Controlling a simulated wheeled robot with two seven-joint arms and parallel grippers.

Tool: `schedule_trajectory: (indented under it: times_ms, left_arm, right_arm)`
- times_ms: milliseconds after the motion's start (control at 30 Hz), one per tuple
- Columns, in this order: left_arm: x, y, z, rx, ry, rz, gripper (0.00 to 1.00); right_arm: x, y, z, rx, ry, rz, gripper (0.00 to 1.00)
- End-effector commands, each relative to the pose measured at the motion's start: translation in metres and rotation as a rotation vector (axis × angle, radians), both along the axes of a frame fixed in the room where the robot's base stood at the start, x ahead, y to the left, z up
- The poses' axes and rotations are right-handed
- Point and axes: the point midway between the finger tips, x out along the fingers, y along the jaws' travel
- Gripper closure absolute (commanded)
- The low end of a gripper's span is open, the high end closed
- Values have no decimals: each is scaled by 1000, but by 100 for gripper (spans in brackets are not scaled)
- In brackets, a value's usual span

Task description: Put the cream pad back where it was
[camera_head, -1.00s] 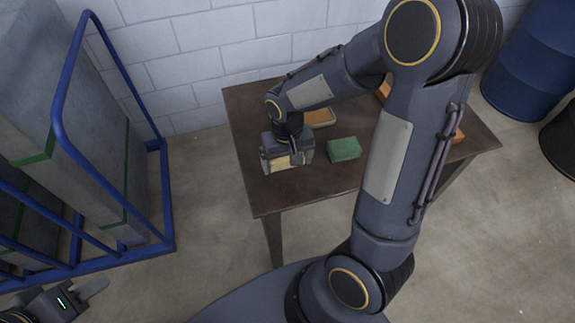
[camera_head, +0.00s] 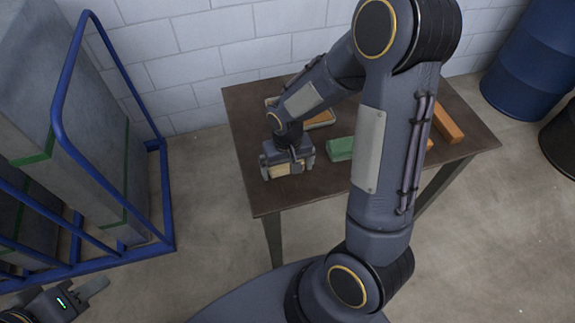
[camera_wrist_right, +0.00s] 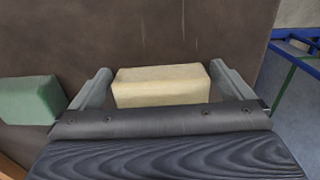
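The cream pad (camera_head: 292,169) lies on the brown table, beneath my right gripper (camera_head: 289,170). In the right wrist view, the cream pad (camera_wrist_right: 162,88) is a pale block between the two grey fingers of my right gripper (camera_wrist_right: 162,75). The fingers stand one on each side of it, with slim gaps showing, so they look open around it. My left gripper (camera_head: 92,290) is at the lower left edge of the head view, away from the table and beside the blue cart. Whether its fingers are open cannot be told.
A green block (camera_head: 340,149) is right of the pad, partly behind my right arm; it also shows in the wrist view (camera_wrist_right: 30,100). A shallow tray (camera_head: 322,120) is behind. An orange bar (camera_head: 447,123) is at the table's right. Blue cart (camera_head: 168,215) stands left.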

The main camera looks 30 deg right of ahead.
Motion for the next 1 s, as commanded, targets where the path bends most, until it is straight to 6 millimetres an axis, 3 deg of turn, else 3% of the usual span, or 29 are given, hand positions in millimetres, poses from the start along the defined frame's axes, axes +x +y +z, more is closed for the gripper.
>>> schedule_trajectory:
  times_ms: [167,600,833,1000]
  left_arm:
    - [0,0,4,0,0,0,64]
    - [0,0,6,0,0,0,64]
    - [0,0,7,0,0,0,64]
    - [0,0,7,0,0,0,64]
  right_arm:
    - [1,0,9,0,-4,-1,0]
    - [1,0,97,1,-6,0,0]
    - [0,0,122,2,-5,1,0]
    - [-18,0,139,61,-48,-1,0]
